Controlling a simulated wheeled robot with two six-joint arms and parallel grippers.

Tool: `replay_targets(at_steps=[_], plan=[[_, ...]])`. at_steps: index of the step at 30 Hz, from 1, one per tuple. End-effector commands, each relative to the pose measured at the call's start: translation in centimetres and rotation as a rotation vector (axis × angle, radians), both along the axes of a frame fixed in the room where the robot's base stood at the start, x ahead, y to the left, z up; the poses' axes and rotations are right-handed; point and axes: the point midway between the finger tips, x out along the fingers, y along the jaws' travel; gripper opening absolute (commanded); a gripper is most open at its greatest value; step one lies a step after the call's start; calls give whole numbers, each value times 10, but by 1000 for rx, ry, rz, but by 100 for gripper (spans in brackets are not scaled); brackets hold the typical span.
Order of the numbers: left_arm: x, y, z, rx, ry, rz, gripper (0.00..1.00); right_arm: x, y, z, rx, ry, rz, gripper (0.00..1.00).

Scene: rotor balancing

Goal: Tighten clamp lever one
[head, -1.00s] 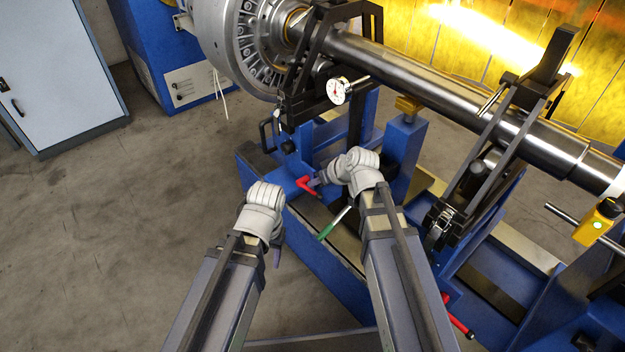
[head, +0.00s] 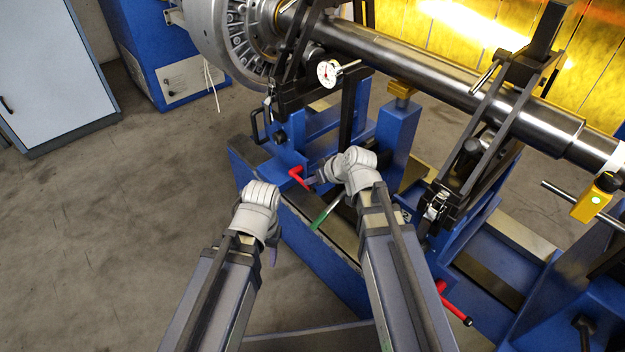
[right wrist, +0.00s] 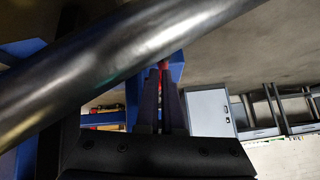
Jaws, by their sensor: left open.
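A red clamp lever (head: 297,174) sits low on the blue stand under the dial gauge in the head view. My right gripper (head: 312,181) is at this lever, its wrist partly hiding it. In the right wrist view the two dark fingers (right wrist: 163,85) are close together, with the red lever (right wrist: 164,65) between their tips, so they look shut on it. A second red lever (head: 455,305) is low on the right stand, away from both grippers. My left gripper (head: 273,256) is open and empty, left of the blue base over the floor.
A green-handled rod (head: 320,217) lies between my arms by the base. The steel shaft (head: 440,75) crosses above, with a dial gauge (head: 328,73) near its left end. A yellow device (head: 596,198) is at right. The floor at left is clear.

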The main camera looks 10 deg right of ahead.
Motion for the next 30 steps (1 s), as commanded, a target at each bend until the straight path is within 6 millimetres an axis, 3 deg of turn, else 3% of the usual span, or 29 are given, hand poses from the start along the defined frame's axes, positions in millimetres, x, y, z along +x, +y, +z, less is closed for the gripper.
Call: replay_targets(at_steps=[1, 14, 30], plan=[[0, 0, -3, 0, 0, 0, 50, -6, -1, -7, -14, 23, 10, 0], [0, 0, 0, 0, 0, 0, 50, -9, -2, -4, -14, 22, 10, 0], [-1, 0, 57, 1, 4, -2, 50, -41, -27, 57, -2, -1, -1, 0]])
